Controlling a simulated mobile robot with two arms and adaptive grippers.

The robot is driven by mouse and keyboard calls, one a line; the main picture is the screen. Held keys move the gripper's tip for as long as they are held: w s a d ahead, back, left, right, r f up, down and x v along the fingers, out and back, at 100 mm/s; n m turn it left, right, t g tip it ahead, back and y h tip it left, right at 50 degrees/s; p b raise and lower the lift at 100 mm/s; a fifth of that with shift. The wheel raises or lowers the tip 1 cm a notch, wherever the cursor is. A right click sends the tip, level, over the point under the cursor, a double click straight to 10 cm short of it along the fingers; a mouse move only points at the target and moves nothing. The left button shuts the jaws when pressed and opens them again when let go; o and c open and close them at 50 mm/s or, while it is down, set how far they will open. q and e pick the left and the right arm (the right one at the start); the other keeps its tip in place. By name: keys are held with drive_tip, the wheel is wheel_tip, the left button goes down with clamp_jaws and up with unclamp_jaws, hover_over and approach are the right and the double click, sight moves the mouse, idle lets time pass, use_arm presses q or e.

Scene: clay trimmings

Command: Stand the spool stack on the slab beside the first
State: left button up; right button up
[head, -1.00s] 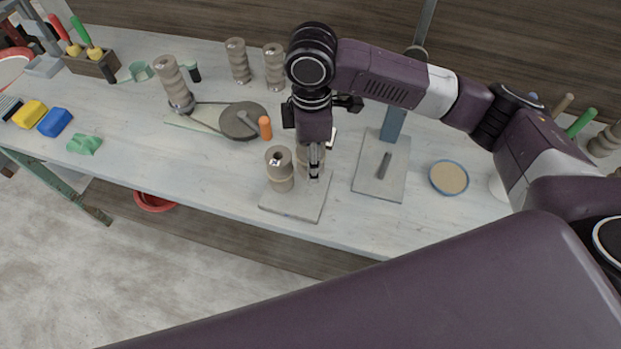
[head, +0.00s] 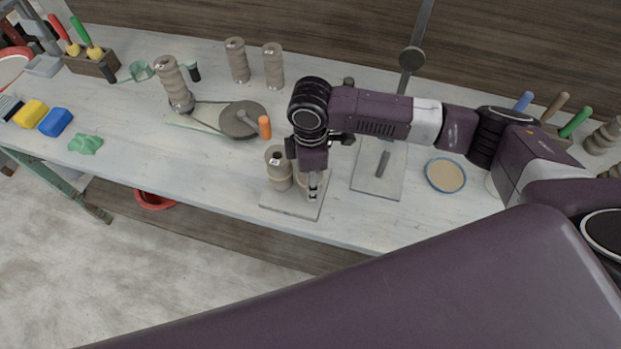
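The slab (head: 291,210) is a thin grey square board near the front edge of the workbench. The first spool stack (head: 279,172), a beige-grey ribbed cylinder with a dark hole in its top, stands upright on its left part. My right gripper (head: 312,192) points down over the right part of the slab, close beside the first stack. Another spool stack (head: 302,181) shows only as a sliver at the fingers; the gripper hides most of it. I cannot tell whether the fingers grip it or whether its base touches the slab. My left gripper is out of view.
A grey plate with a post (head: 377,185) stands right of the slab, then a round blue-rimmed dish (head: 446,175). Behind left are a grey disc (head: 241,120) with an orange handle (head: 264,127) and more spool stacks (head: 237,60).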

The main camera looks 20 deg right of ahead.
drive_tip(key=o, duration=1.4)
drive_tip(key=shift+f, duration=0.1)
drive_tip(key=shift+c, duration=0.2)
wheel_tip(320, 180, up, 12)
drive_tip(key=b, duration=0.2)
drive_tip(key=shift+s, duration=0.1)
